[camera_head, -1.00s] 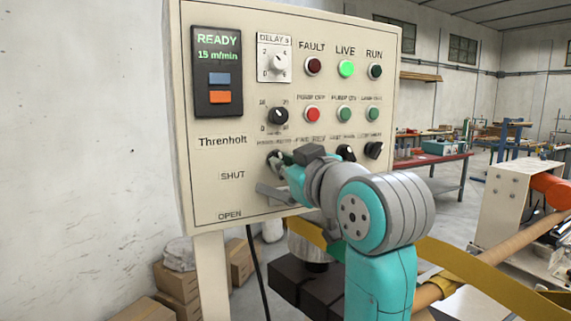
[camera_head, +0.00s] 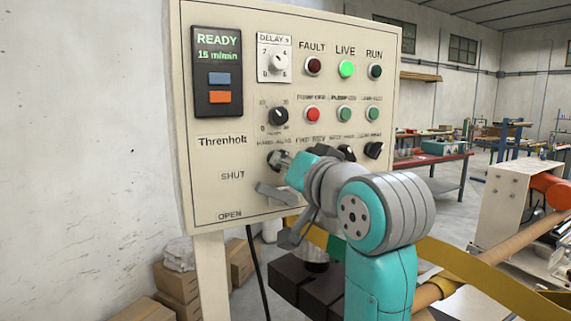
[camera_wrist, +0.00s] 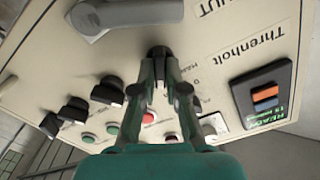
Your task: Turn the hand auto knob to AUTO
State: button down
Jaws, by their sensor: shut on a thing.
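The hand auto knob (camera_head: 274,160) is a black rotary knob under the HAND AUTO label on the cream control panel (camera_head: 205,160). In the head view my gripper (camera_head: 284,161) reaches it from the right and partly covers it. In the wrist view my gripper's fingers (camera_wrist: 159,62) are closed on the black knob (camera_wrist: 158,50), at the panel face. The knob's pointer is hidden by the fingers, so I cannot tell which position it points to.
A grey lever (camera_head: 275,195) sits just below the knob, between SHUT and OPEN; it is also close in the wrist view (camera_wrist: 130,14). More black knobs (camera_head: 346,153) are to the right. A red push button (camera_head: 313,114) and a black dial (camera_head: 278,116) sit above.

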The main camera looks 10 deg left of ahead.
jog(key=shift+m, duration=0.6)
jog(key=c, duration=1.2)
grip_release()
jog(key=v, duration=1.2)
